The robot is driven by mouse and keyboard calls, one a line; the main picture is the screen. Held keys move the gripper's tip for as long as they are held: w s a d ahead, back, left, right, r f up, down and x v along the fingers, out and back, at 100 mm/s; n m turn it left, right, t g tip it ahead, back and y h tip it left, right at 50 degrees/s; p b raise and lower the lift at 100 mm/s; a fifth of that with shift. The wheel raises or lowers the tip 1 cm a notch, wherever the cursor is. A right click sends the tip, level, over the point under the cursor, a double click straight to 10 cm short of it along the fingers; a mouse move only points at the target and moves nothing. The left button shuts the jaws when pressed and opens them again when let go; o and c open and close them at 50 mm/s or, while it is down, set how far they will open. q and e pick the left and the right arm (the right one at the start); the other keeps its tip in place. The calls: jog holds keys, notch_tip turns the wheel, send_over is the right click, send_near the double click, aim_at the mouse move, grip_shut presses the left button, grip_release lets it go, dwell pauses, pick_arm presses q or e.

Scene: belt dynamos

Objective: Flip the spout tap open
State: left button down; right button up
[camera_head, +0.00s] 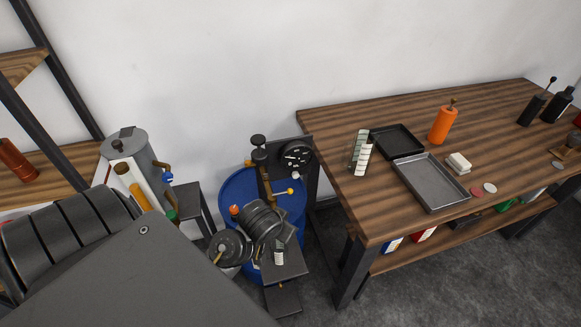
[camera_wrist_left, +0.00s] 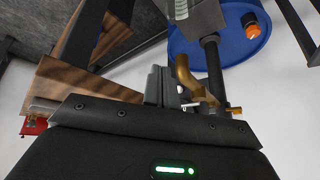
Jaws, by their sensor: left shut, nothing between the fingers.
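In the left wrist view, a curved brass spout (camera_wrist_left: 184,72) hangs beside a dark upright pipe (camera_wrist_left: 212,75), with a small pale lever (camera_wrist_left: 196,104) near its base. My left gripper (camera_wrist_left: 160,84) is shut and empty, its grey fingers close beside the spout. Whether they touch it cannot be told. In the head view, a brass-coloured fitting (camera_head: 265,184) stands over the blue drum (camera_head: 228,190), with a yellow knob (camera_head: 290,191) at its side. Grey arm parts in front of the drum hide much of this area; the fingertips cannot be made out there. My right gripper is not in view.
A dark round dial (camera_head: 297,155) is close behind. A grey canister (camera_head: 126,143) stands left. A wooden table (camera_head: 335,125) with trays bounds the right.

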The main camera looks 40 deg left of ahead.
aim_at(282, 193)
pick_arm(q)
jog(key=w+a+r+n+t+y, duration=0.1)
jog(key=w+a+r+n+t, duration=0.1)
jog(key=w+a+r, duration=0.3)
jog(key=w+r+n, duration=0.1)
jog(key=w+r, duration=0.3)
jog(key=r, duration=0.1)
jog(key=shift+w+a+y, duration=0.3)
jog(key=shift+a+y, duration=0.05)
jog(key=shift+y, duration=0.05)
jog(key=shift+f, duration=0.1)
jog(key=b+x, duration=0.1)
jog(key=x, duration=0.9)
jog(key=s, duration=0.1)
jog(key=s+d, duration=0.1)
jog(key=s, duration=0.1)
jog(key=shift+s+d+f, duration=0.2)
jog(key=shift+s+f, duration=0.15)
jog(key=shift+f, duration=0.1)
jog(key=shift+d, duration=0.15)
